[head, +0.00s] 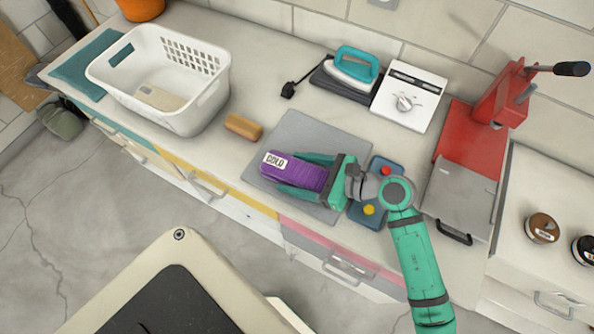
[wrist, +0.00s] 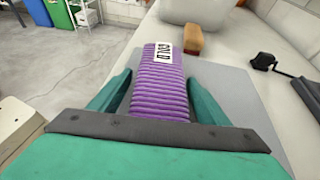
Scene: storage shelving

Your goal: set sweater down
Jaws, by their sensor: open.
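The purple folded sweater (head: 296,171) with a white "COLD" label lies on the grey mat (head: 333,133) on the counter. It also shows in the wrist view (wrist: 159,85), ribbed, with its label at the far end. My gripper (head: 303,175) is open, with one teal finger on each side of the sweater. In the wrist view my gripper (wrist: 158,100) shows gaps between the fingers and the sweater's sides near the palm. The sweater's near end is hidden behind the palm.
A white laundry basket (head: 205,91) and a brown block (head: 243,127) stand to the left. A teal iron (head: 352,66), a white box with a dial (head: 408,97) and a red press (head: 471,135) line the back and right.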

